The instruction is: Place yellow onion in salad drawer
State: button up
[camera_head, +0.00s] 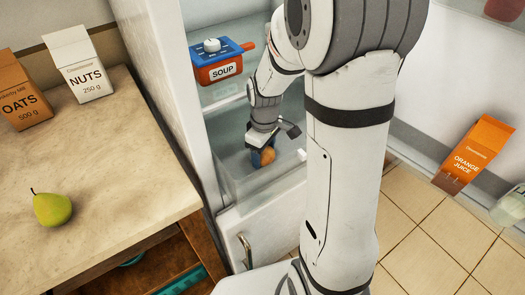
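The yellow onion (268,155) is a small orange-yellow round thing inside the fridge, right at the fingertips of my gripper (262,154). My gripper points down into the clear salad drawer (243,187) at the bottom of the fridge. A dark finger shows along the onion's left side. The other finger is not clearly visible, so I cannot tell whether the gripper grips the onion. I also cannot tell whether the onion touches the drawer floor. My arm hides the right part of the drawer.
A worktop (110,215) at left holds a pear (52,209), a nuts carton (78,68) and an oats carton (22,92). An orange juice carton (474,154) is at the right. Open tiled floor (425,235) lies at lower right.

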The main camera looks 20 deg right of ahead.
jog(key=o, duration=0.4)
jog(key=shift+r, duration=0.15)
notch_tip(320, 180, up, 12)
jog(key=shift+d+r+p, duration=0.1)
jog(key=shift+p, duration=1.1)
